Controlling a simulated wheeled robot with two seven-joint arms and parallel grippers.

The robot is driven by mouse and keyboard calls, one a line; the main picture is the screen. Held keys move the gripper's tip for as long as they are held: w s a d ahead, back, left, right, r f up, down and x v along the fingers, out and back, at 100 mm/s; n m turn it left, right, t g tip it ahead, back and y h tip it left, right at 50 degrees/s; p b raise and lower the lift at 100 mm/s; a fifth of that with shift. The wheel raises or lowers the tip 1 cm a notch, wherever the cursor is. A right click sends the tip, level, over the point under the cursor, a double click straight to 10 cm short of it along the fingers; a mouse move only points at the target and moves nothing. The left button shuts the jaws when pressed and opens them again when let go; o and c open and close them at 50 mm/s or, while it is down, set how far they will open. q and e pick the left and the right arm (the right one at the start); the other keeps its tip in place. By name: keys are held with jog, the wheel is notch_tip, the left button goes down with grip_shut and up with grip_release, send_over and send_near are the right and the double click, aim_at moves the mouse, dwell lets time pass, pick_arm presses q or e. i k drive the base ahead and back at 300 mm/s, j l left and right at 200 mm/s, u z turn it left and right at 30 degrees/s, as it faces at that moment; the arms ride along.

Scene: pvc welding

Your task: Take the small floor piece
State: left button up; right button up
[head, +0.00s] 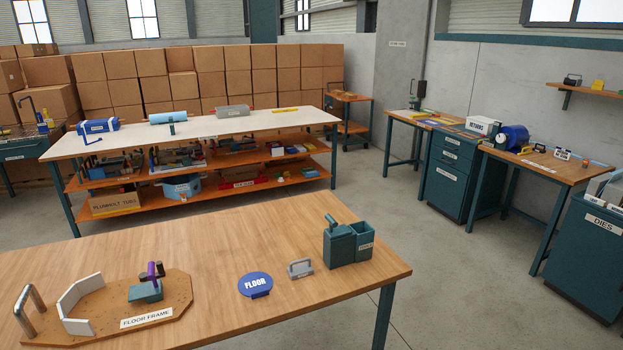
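A round blue piece marked FLOOR (256,284) lies on the wooden table (220,240) in front, near the middle. I cannot tell whether it is the small floor piece or a label. A small grey piece with a handle shape (300,268) sits just right of it, apart from it. To the left lies a wooden board labelled FLOOR FRAME (182,292). It bears a bent white wall (78,298) and a teal block with a purple and black clamp-like part (147,289). Neither of my grippers shows in the head view.
A teal two-part holder (348,246) with a tool in it stands at the table's right. A metal handle (30,308) rises at the left. Behind, across a strip of floor, is a loaded white-topped bench (200,130). The table's back middle is clear.

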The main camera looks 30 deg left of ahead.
aim_at(256, 286)
jog(key=u, duration=1.7)
jog(key=i+j+z, duration=0.15)
jog(key=j, duration=0.25)
jog(key=j+z, duration=0.1)
jog(key=j, duration=0.3)
